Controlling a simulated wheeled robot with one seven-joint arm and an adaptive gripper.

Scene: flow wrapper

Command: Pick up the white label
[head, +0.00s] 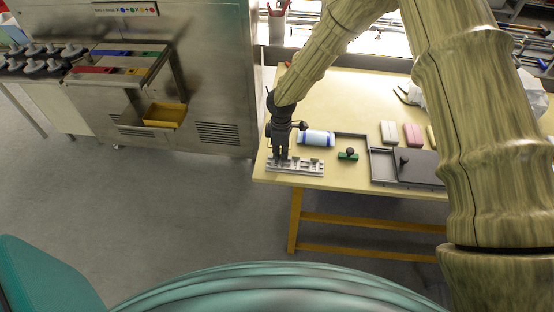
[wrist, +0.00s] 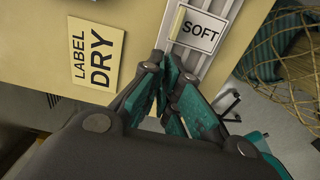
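The white label (wrist: 199,30), printed SOFT with a dark border, lies on a grey ribbed rail (wrist: 191,60) in the wrist view. A small cream tab is at its left end. The rail also shows at the table's front left corner in the head view (head: 312,172), where the label is too small to make out. My gripper (wrist: 164,68) points down at the rail, its fingertips just short of the label in the wrist view. A narrow gap shows between the fingers, with nothing seen in it. In the head view, my gripper (head: 281,157) is over the rail's left end.
A cream LABEL DRY sign (wrist: 97,53) lies beside the rail. On the table (head: 340,100) are a blue-and-white roll (head: 316,138), a green block with a dark knob (head: 348,155), a grey tray (head: 382,166) and coloured blocks. A steel machine (head: 205,60) stands left, across open floor.

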